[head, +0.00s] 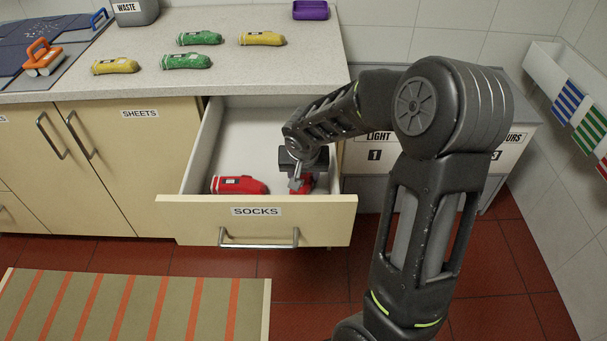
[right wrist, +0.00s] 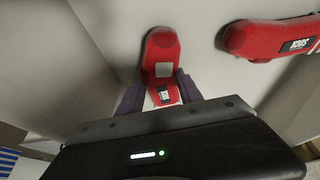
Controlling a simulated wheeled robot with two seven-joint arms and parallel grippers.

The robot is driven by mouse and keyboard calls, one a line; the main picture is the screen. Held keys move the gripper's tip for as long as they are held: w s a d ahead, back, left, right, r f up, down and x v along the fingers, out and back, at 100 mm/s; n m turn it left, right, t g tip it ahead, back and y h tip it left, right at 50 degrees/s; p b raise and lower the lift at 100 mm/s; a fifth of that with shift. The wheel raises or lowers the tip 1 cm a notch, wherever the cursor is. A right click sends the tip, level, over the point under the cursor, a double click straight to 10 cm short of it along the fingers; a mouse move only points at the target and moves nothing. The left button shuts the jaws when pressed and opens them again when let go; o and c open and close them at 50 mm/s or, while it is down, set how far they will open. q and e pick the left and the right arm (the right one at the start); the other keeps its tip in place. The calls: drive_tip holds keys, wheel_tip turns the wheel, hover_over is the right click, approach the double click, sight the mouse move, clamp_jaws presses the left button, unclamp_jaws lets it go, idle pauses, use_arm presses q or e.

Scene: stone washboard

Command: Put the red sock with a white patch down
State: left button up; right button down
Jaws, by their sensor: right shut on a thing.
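The red sock with a white patch (right wrist: 160,50) is between the fingers of my right gripper (right wrist: 160,95), which is shut on it. In the head view my right gripper (head: 300,184) is inside the open drawer labelled SOCKS (head: 190,208), at its right side, and mostly hides the held sock (head: 307,183). I cannot tell whether the held sock touches the drawer floor. Another red sock (head: 239,185) lies in the drawer to the left; it also shows at upper right in the right wrist view (right wrist: 270,38). My left gripper is not in view.
Several green and yellow socks (head: 262,39) lie on the counter (head: 290,70) above. A purple tray (head: 310,10) and a WASTE bin (head: 134,10) stand at the back. A striped mat (head: 135,305) lies on the floor. The drawer has free floor behind the socks.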

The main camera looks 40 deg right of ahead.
drive_tip(key=c, duration=0.8)
unclamp_jaws()
drive_tip(key=v, duration=1.2)
drive_tip(key=shift+p, duration=0.4)
drive_tip(key=shift+w, duration=0.1)
